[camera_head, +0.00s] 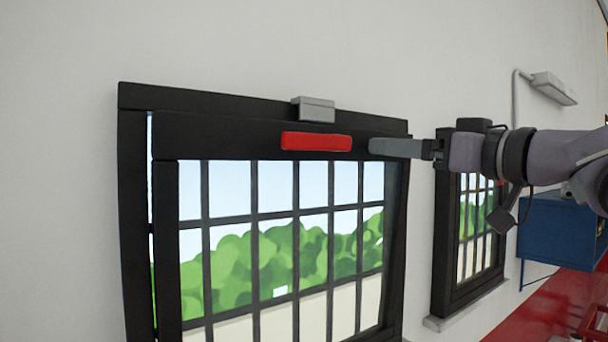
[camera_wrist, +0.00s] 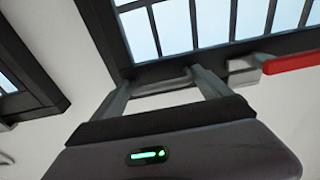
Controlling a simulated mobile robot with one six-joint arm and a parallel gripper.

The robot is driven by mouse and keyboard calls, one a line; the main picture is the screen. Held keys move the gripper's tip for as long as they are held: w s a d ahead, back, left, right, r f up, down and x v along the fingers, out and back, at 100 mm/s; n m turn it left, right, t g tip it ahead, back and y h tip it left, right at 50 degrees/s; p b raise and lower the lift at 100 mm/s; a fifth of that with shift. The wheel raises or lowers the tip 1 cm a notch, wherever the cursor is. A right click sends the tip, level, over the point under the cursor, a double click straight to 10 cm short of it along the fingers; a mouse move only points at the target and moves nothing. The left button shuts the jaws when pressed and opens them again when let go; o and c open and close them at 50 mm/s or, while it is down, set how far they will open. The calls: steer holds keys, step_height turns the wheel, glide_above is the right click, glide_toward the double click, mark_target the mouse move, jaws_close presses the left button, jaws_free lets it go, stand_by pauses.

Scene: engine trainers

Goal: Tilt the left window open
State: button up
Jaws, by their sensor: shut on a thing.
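The left window has a dark frame (camera_head: 135,200) and a dark paned sash (camera_head: 165,230). The sash's top leans out from the frame, with a narrow gap at its left side. A red handle (camera_head: 316,141) lies along the sash's top rail; it also shows in the wrist view (camera_wrist: 290,62). A grey latch block (camera_head: 314,109) sits on the frame above. My gripper (camera_head: 385,147) is at the top rail, right of the red handle and apart from it.
A second dark window (camera_head: 440,245) is on the wall to the right; part of it shows in the wrist view (camera_wrist: 35,80). A blue cabinet (camera_head: 550,230) and a wall lamp (camera_head: 553,88) are farther right. The wall left of the window is bare.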

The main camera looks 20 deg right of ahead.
steer(key=s+d+f+t+y+b, duration=0.1)
steer(key=s+d+f+t+b, duration=0.1)
steer(key=s+b, duration=0.7)
steer(key=d+f+b, duration=0.1)
steer(key=b, duration=0.1)
steer(key=shift+s+d+t+b, duration=0.25)
steer(key=shift+s+t+b, duration=0.1)
steer(key=shift+t, duration=0.05)
steer(key=o, duration=1.8)
steer(key=shift+f, duration=0.1)
steer(key=shift+c, duration=0.2)
steer(key=shift+d, duration=0.1)
